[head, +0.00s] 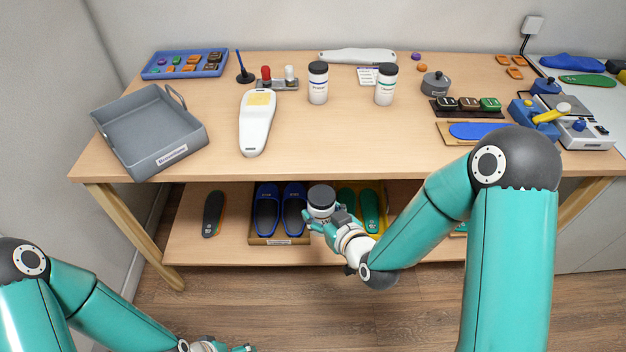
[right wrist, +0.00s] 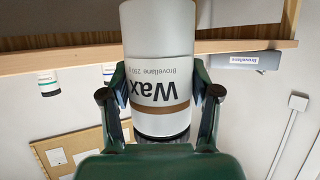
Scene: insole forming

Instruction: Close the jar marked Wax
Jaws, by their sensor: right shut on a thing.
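The white jar marked Wax (right wrist: 160,75) is in my right gripper (right wrist: 161,98), whose fingers are shut on its sides in the right wrist view. Its label reads upside down there, above a brown band. In the head view the jar (head: 321,202) is upright in front of the table's edge, above the lower shelf, with a dark top. I cannot tell whether that top is a seated lid. My left gripper (head: 240,348) is at the bottom edge, mostly cut off, and its opening cannot be judged.
Two white jars with black lids, one (head: 318,84) and another (head: 385,85), stand on the table (head: 300,140). A grey tray (head: 150,135) sits at the left. Blue slippers (head: 280,215) and green insoles (head: 369,210) lie on the lower shelf. The table's front middle is clear.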

